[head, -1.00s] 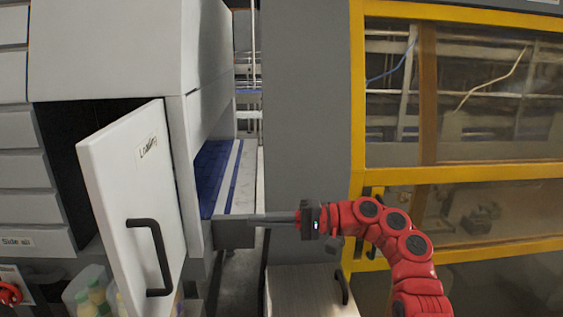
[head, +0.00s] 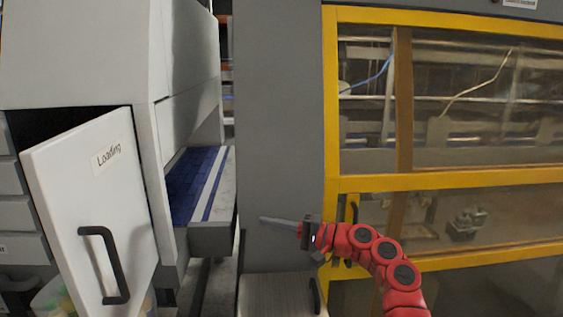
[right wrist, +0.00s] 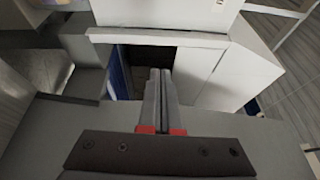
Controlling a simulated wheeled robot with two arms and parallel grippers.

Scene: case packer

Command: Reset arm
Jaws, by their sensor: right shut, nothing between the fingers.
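My right gripper (head: 264,219) comes in from the lower right on its red arm. Its fingers are shut and empty, pointing left in front of the grey column (head: 282,130). In the right wrist view the two closed fingers (right wrist: 160,78) lie side by side with nothing between them. The white door (head: 92,205) labelled "Loading" stands open at the left, with a black handle (head: 105,265). My gripper is apart from the door. My left gripper is not in view.
A conveyor (head: 204,180) with a blue belt sticks out beside the white machine. A yellow-framed glass guard (head: 430,184) stands at the right. A low cabinet (head: 275,295) with a dark handle sits below my right gripper. A clear bin (head: 52,297) is partly hidden behind the door.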

